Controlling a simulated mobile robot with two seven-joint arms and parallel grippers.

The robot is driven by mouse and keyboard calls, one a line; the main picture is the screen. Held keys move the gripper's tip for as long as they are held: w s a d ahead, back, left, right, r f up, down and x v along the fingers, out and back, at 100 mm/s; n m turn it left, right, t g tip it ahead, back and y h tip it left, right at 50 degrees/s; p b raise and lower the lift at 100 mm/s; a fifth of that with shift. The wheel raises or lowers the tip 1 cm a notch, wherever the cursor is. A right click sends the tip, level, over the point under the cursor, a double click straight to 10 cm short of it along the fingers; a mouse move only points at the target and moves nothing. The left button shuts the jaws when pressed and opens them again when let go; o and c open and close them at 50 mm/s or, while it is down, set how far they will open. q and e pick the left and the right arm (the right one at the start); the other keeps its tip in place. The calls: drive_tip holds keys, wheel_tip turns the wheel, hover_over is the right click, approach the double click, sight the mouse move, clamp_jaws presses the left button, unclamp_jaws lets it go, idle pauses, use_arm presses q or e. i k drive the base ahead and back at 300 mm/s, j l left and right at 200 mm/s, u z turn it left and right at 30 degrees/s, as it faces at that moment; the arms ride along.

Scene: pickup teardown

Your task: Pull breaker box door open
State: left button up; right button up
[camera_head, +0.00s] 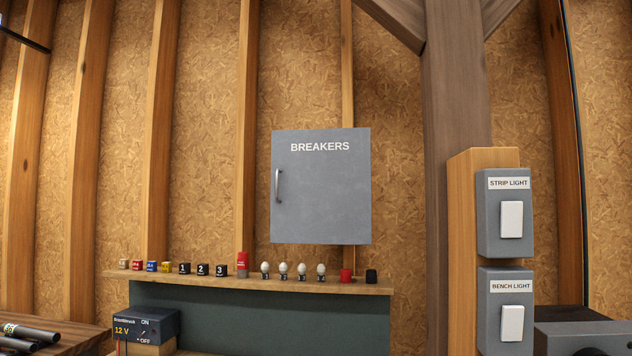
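The breaker box door (325,200) is a grey panel marked "BREAKERS" on the wall, near the middle of the head view. It looks shut. Its vertical metal handle (278,186) is on the left edge of the door. Neither of my grippers shows in the head view.
A wooden shelf (250,281) below the box holds small numbered blocks, several white bulbs (284,268) and red and black pieces. A thick wooden post (455,110) stands to the right, beside the strip light (505,248) and bench light (500,344) switches. A 12 V supply (146,326) sits lower left.

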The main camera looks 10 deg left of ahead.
sight(321, 192)
drive_tip(key=z, duration=0.5)
drive_tip(key=j+z, duration=0.65)
drive_tip(key=z, duration=0.2)
drive_tip(key=j+z, duration=0.15)
drive_tip(key=j, duration=0.25)
drive_tip(key=k+j+z, duration=0.15)
drive_tip(key=j, duration=0.2)
